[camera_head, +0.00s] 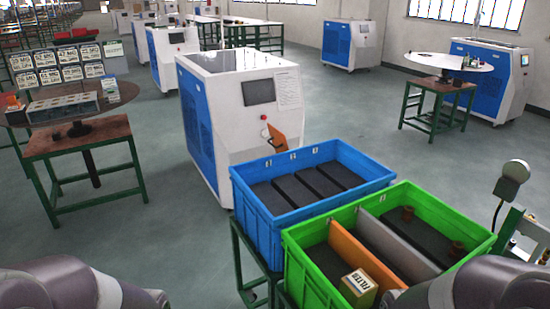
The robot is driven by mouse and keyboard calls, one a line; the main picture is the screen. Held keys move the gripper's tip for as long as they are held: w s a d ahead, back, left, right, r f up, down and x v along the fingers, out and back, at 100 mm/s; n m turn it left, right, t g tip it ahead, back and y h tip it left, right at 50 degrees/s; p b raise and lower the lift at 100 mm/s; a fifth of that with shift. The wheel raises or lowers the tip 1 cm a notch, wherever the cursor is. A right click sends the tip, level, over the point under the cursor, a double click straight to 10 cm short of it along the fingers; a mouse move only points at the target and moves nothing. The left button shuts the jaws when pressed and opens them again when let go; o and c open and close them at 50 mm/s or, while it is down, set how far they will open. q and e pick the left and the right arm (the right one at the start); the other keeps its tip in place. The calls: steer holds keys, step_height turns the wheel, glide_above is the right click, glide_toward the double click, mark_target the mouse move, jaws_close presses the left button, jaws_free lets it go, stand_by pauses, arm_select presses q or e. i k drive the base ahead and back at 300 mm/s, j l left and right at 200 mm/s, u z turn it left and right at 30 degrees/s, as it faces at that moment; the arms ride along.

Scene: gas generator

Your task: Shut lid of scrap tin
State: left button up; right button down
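I cannot pick out a scrap tin or its lid for certain. An orange flap (287,132) stands tilted out from the front of a white and blue machine (245,100); I cannot tell whether it belongs to a tin. My arms show only as grey-purple links at the bottom left and bottom right corners. Neither gripper is in view.
A blue crate (334,204) with dark dividers stands ahead, touching or close to a green crate (293,236) holding a small box (358,287) and brown cylinders. A round-headed post (513,172) stands at right. Floor (150,235) is clear on the left.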

mark_target(278, 139)
steer(key=i+z, duration=0.2)
steer(key=z, duration=0.25)
steer(key=i+j+z, duration=0.15)
steer(key=z, duration=0.25)
steer(key=i+j+z, duration=0.2)
steer(key=j+z, duration=0.75)
steer(key=j, duration=0.25)
steer(key=j+z, duration=0.5)
steer(key=j, duration=0.15)
steer(key=k+j, duration=0.1)
steer(key=j, duration=0.95)
steer(key=k+j+z, duration=0.1)
steer(key=j, duration=0.4)
steer(key=k+j, duration=0.15)
steer(key=j, duration=0.35)
steer(key=k+j+z, duration=0.1)
steer(key=j, duration=0.45)
